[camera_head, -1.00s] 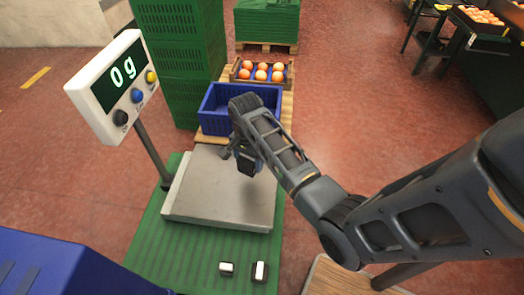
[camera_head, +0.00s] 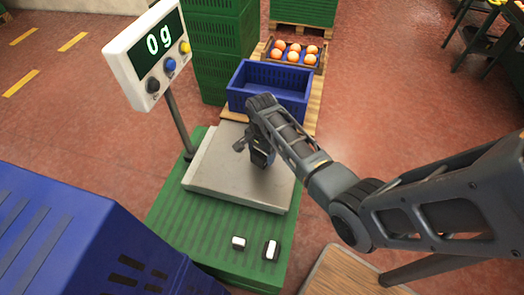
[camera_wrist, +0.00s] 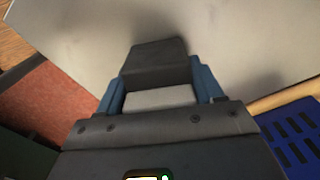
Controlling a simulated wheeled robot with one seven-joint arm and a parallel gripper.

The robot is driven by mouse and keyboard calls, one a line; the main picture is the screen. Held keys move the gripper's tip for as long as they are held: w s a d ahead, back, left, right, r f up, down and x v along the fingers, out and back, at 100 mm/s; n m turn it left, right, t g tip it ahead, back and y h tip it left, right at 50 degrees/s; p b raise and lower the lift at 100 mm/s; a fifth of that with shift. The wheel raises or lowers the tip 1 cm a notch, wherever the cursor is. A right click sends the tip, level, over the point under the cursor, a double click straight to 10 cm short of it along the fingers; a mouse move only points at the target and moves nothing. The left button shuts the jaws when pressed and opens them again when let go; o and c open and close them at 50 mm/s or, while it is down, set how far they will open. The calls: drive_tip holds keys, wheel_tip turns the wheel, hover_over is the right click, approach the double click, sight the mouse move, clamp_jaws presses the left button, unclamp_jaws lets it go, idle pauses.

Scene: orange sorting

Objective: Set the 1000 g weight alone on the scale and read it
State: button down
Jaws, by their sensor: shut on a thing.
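My gripper (camera_head: 260,150) is shut on a dark block-shaped weight (camera_wrist: 158,65) with a pale grey face, held between the blue fingers in the wrist view. In the head view it hangs over the right part of the scale's grey plate (camera_head: 215,170); I cannot tell whether the weight touches the plate. No mass marking is readable on it. The scale display (camera_head: 159,42) reads 0 g. Two other small black-and-white weights, a smaller one (camera_head: 239,242) and a larger one (camera_head: 271,250), stand on the green base (camera_head: 195,222) in front of the plate.
A blue crate (camera_head: 237,97) stands behind the scale, with a box of oranges (camera_head: 296,52) beyond it. Green crates (camera_head: 215,50) are stacked at the back. A large blue crate (camera_head: 60,225) fills the lower left. The display post (camera_head: 181,120) rises at the plate's left.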

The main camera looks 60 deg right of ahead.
drive_tip(key=shift+c, duration=0.8)
unclamp_jaws()
drive_tip(key=shift+f, duration=0.1)
wheel_tip(320, 180, up, 12)
drive_tip(key=shift+r+p, duration=0.15)
drive_tip(key=shift+p, duration=0.15)
drive_tip(key=s+a+f+n+t+h, duration=0.1)
drive_tip(key=s+a+f+n+t, duration=0.25)
drive_tip(key=s+a, duration=0.4)
drive_tip(key=s+a+f+n+t, duration=0.2)
drive_tip(key=s+a+n+t, duration=0.1)
drive_tip(key=s+a+n, duration=0.4)
drive_tip(key=s+a+r+n+t, duration=0.2)
drive_tip(key=s+r, duration=0.3)
drive_tip(key=r, duration=0.3)
drive_tip(key=s+a+r+n+t, duration=0.2)
drive_tip(key=s+r, duration=0.3)
drive_tip(key=r, duration=0.3)
drive_tip(key=s+a+r+n+t+y, duration=0.1)
drive_tip(key=s+r+n+t, duration=0.3)
drive_tip(key=r, duration=0.5)
drive_tip(key=shift+s+a, duration=0.75)
drive_tip(key=shift+a, duration=0.05)
